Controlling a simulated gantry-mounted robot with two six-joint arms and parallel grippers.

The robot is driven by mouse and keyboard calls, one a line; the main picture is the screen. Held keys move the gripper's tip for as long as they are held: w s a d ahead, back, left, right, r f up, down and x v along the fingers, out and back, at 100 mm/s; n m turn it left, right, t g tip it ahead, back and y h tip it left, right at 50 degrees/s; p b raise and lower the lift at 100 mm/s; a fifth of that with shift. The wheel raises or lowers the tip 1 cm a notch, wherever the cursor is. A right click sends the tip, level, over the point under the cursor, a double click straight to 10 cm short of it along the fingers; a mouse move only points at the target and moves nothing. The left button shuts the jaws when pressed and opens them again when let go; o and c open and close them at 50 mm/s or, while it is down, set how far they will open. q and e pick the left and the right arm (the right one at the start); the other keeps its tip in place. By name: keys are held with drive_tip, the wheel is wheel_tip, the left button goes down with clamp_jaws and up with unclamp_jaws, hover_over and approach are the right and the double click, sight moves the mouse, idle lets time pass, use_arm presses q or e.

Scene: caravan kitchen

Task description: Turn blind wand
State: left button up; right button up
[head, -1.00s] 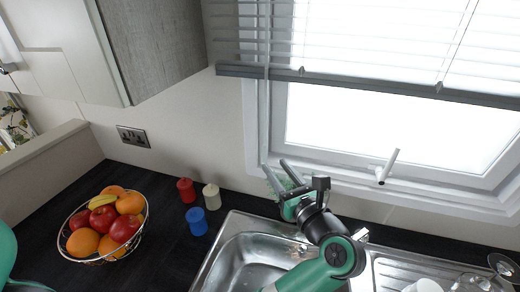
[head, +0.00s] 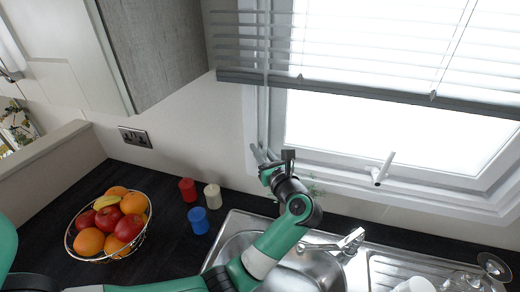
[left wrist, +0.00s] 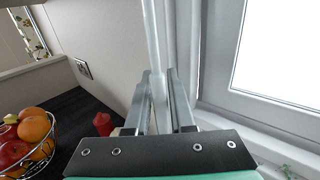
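The blind wand (head: 262,110) is a thin pale rod hanging at the left side of the window blind (head: 380,88). My left gripper (head: 263,155) is at the wand's lower end in the head view. In the left wrist view the wand (left wrist: 151,40) runs down between the two grey fingers of my left gripper (left wrist: 160,92). The fingers look apart, with a narrow gap beside the wand; I cannot tell whether either one touches it. My right gripper is not in view.
The window frame (head: 420,180) is close to the right of the gripper, and the window handle (head: 383,168) juts out. Below are the sink (head: 232,225) and tap (head: 345,243). Red, white and blue canisters and a fruit basket (head: 142,238) stand on the dark worktop to the left.

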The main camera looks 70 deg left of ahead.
use_arm(q)
clamp_jaws()
drive_tip(key=shift+r+m+t+p, duration=0.1)
drive_tip(key=shift+m+t+p, duration=0.25)
drive_tip(key=shift+t, duration=0.35)
drive_tip(key=shift+w+m+t, duration=0.25)
drive_tip(key=shift+m+t, duration=0.1)
drive_tip(key=shift+t, duration=0.25)
drive_tip(key=shift+o, duration=2.3)
unclamp_jaws()
